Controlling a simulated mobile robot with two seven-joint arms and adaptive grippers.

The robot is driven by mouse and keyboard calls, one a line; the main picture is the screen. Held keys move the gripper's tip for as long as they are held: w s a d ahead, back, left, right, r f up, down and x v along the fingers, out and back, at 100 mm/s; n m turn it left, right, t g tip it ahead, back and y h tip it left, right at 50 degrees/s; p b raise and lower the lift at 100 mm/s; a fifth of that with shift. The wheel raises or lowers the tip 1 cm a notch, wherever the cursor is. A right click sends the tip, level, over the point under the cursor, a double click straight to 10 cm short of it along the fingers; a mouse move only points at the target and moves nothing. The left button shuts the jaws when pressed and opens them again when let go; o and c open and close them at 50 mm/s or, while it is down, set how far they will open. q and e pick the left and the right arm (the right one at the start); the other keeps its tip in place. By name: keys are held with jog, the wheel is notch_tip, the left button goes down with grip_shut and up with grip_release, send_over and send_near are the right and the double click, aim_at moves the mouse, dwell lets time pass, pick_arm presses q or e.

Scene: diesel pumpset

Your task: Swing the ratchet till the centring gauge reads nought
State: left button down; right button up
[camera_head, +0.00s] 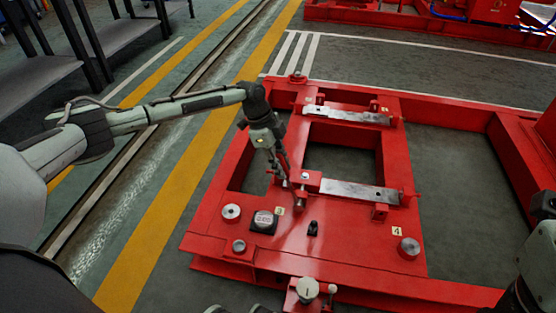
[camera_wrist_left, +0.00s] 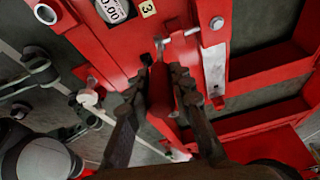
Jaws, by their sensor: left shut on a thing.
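The centring gauge (camera_head: 263,221) is a dark square block with a round white dial on the red frame (camera_head: 330,250). In the left wrist view its dial (camera_wrist_left: 113,10) is cut by the top edge; digits ending in .00 show, but the first is unclear. My left gripper (camera_head: 287,179) reaches down just behind the gauge, near tag 3. In the left wrist view its fingers (camera_wrist_left: 160,68) are shut on the ratchet, whose small metal end (camera_wrist_left: 163,42) shows beyond the tips. The fingers hide most of the ratchet. My right gripper does not clearly show.
Bright metal plates (camera_head: 360,191) with red stops lie across the frame. Round metal pads (camera_head: 231,212) stand at its near corners, and a small black piece (camera_head: 313,229) sits right of the gauge. Dark shelves (camera_head: 120,36) stand at the upper left. Yellow-striped floor is clear left of the frame.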

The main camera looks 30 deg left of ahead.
pick_arm(q)
jog(key=shift+d, duration=0.2)
jog(key=c, duration=1.3)
grip_release()
jog(key=shift+r, duration=0.1)
jog(key=v, duration=1.2)
jog(key=shift+w, duration=0.1)
